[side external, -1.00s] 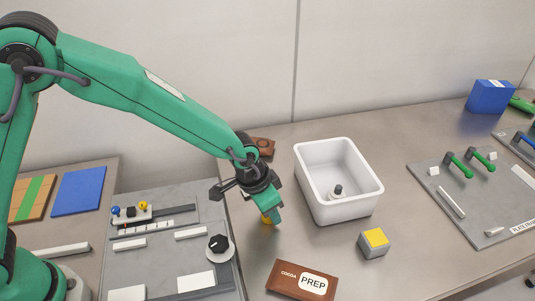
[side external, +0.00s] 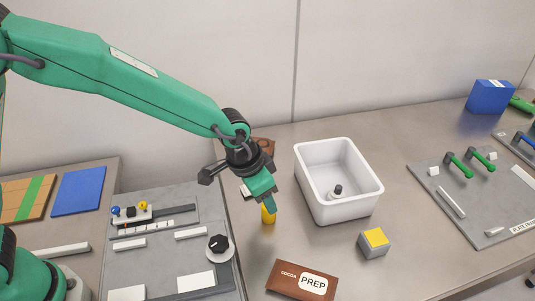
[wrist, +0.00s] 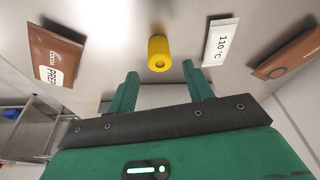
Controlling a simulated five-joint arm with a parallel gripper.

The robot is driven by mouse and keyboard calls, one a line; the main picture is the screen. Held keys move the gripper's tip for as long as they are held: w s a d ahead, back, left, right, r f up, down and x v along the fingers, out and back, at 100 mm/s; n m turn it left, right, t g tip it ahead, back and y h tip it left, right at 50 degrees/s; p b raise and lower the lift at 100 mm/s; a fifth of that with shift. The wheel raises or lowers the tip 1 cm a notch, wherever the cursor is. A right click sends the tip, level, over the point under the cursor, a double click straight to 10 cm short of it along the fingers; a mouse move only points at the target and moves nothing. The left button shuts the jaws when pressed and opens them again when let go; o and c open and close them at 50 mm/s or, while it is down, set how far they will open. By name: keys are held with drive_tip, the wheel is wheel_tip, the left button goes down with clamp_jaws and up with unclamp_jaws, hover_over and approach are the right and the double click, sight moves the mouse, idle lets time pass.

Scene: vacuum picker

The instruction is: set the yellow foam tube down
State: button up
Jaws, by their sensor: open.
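The yellow foam tube (side external: 268,214) stands upright on the grey metal table, between the brown packet and the white bin. In the wrist view the tube (wrist: 158,53) shows its round end with a small hole, ahead of and between the lines of the two green fingers. My gripper (side external: 262,203) is open and sits just above the tube in the side view, partly covering its upper part. In the wrist view my gripper (wrist: 160,76) has its fingers spread with nothing between them, and the tube is clear of both.
A white bin (side external: 318,208) holding a small dark-topped item stands right of the tube. A brown PREP packet (side external: 290,277) lies in front, and a grey block with a yellow top (side external: 374,243) lies to its right. A 110 °C card (wrist: 220,42) lies near the tube.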

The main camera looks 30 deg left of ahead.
drive_tip(key=v, duration=0.6)
drive_tip(key=shift+r, duration=0.35)
drive_tip(key=shift+s+a, duration=0.1)
drive_tip(key=shift+a, duration=0.05)
drive_tip(key=s+a+r+n, duration=0.1)
drive_tip(key=s+a+r, duration=0.15)
drive_tip(key=a, duration=0.25)
drive_tip(key=s+a+r+n+t, duration=0.1)
drive_tip(key=a+r, duration=0.2)
drive_tip(key=a, duration=0.1)
drive_tip(key=s+a+r+n, duration=0.1)
drive_tip(key=s+a+r, duration=0.15)
drive_tip(key=a, duration=0.25)
drive_tip(key=s+a+r+n+t+y, duration=0.1)
drive_tip(key=s+a+n, duration=0.2)
drive_tip(key=s+a, duration=0.7)
drive_tip(key=shift+s+a+r+t+y, duration=0.3)
drive_tip(key=shift+s+t, duration=0.1)
drive_tip(key=shift+s, duration=0.35)
